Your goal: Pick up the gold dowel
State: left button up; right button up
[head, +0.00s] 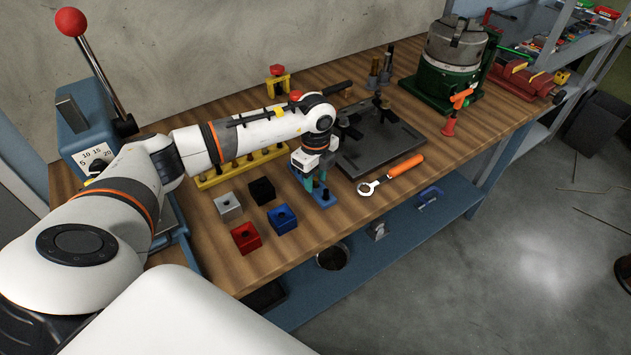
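My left gripper (314,183) points down over the bench, at the near side of the dark grey plate. Its fingertips are low over a small blue piece (324,198); whether they touch it is too small to tell. I cannot make out a gold dowel for certain; it may be hidden at or behind the gripper. Whether the fingers are open or shut on something is unclear. My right gripper is out of view.
Silver (228,206), black (262,190), red (246,237) and blue (282,219) blocks stand left of the gripper. A yellow rack (207,181) is behind them. An orange-handled wrench (405,167) lies right, by the dark plate (372,151). A green chuck fixture (447,77) stands farther back.

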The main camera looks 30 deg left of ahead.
pick_arm(q)
grip_shut()
jog(key=shift+r, duration=0.1)
